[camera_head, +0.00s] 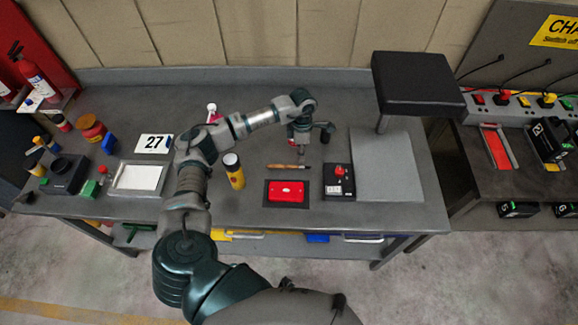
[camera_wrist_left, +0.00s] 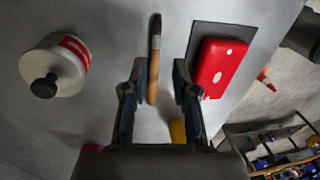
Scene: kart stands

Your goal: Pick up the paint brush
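The paint brush (camera_head: 286,166) lies flat on the grey workbench, behind the red box, with its wooden handle showing. In the left wrist view the brush (camera_wrist_left: 154,62) runs lengthwise between the two fingers, closer to the left one. My left gripper (camera_head: 301,151) points down just above the brush near its right end. In the wrist view the left gripper (camera_wrist_left: 159,72) has its fingers apart with a gap around the handle; I see no contact. My right gripper is in neither view.
A red box (camera_head: 288,191) on a dark mat lies just in front of the brush. A black box with a red knob (camera_head: 339,182) stands to the right, a yellow can (camera_head: 234,172) to the left. A black raised platform (camera_head: 417,82) stands at the back right.

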